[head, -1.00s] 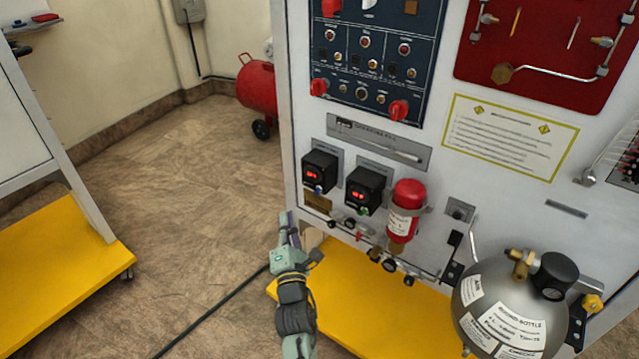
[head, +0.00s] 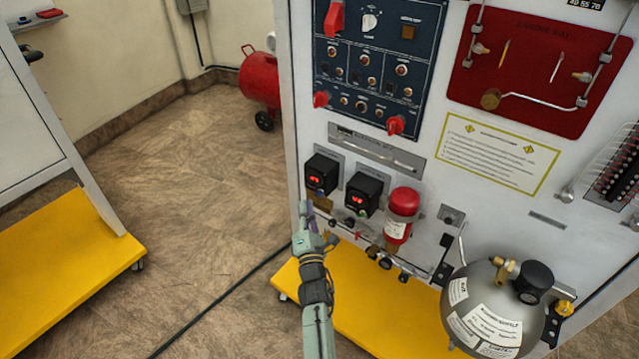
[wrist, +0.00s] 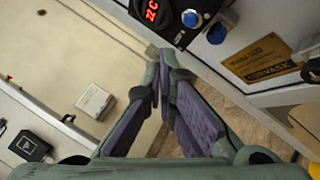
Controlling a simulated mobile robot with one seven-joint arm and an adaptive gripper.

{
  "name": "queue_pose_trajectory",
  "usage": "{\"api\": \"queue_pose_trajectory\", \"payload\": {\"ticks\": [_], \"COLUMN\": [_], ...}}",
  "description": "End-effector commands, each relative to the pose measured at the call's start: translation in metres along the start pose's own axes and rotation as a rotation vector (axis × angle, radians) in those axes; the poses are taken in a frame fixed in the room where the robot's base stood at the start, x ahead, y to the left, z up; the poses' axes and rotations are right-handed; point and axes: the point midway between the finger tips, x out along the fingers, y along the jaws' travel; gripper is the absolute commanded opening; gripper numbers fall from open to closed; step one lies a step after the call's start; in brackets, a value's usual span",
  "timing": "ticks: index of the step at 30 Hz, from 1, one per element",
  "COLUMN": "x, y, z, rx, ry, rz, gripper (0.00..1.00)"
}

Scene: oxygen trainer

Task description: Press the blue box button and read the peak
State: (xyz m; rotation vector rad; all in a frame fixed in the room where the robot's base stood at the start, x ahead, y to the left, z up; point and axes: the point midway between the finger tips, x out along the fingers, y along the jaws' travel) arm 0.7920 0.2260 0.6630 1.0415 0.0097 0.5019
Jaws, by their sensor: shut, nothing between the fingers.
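Two black boxes with red displays are mounted on the panel front. The left box (head: 321,174) has a blue button (head: 319,192) low on its face; the right box (head: 364,194) has a green one. My gripper (head: 304,208) is shut and empty, just below and left of the left box. In the wrist view a black box (wrist: 155,12) with a red display is cut off at the top, with a blue button (wrist: 189,18) on it. My fingertips (wrist: 165,68) are below it and look apart from it. The digits are too tilted and cut off to read surely.
A red cylinder (head: 404,204) stands right of the boxes, above small valves (head: 385,262). A grey bottle (head: 490,315) is at lower right. The yellow base (head: 375,300) juts out below.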

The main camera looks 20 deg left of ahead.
Motion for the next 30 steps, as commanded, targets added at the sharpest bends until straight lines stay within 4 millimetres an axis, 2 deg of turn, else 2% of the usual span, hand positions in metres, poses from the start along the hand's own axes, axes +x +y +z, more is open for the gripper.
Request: {"api": "queue_pose_trajectory", "payload": {"ticks": [7, 30], "x": [0.015, 0.016], "y": [-0.01, -0.013], "z": [0.011, 0.012], "rx": [-0.002, 0.0], "ry": [-0.002, 0.0], "rz": [0.0, 0.001], "gripper": [0.0, 0.0]}}
